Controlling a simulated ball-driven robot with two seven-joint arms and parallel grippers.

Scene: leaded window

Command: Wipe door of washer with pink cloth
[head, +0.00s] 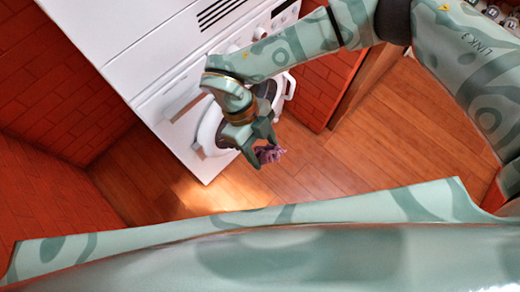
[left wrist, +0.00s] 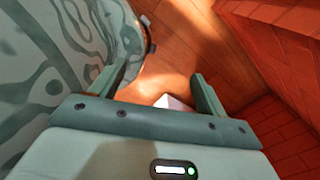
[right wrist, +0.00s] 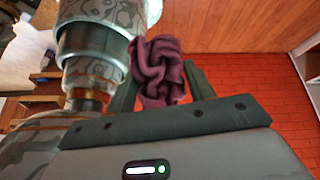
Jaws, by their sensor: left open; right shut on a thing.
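The white washer (head: 135,40) stands at the upper left of the head view, seen from above at a tilt. Its round door (head: 208,130) shows as a white rim with dark glass, partly hidden behind my right arm. My right gripper (head: 264,153) is in front of the washer, shut on the crumpled dark pink cloth (head: 271,154). The cloth also shows bunched between the fingers in the right wrist view (right wrist: 158,72). I see no contact between cloth and door. My left gripper (left wrist: 161,70) is open and empty in the left wrist view; it is outside the head view.
Red brick walls (head: 45,85) stand at the left and behind the washer. The wooden floor (head: 350,160) is clear in front of it. A white handle-like piece (head: 289,85) juts from the washer's right side. My own body fills the bottom of the head view.

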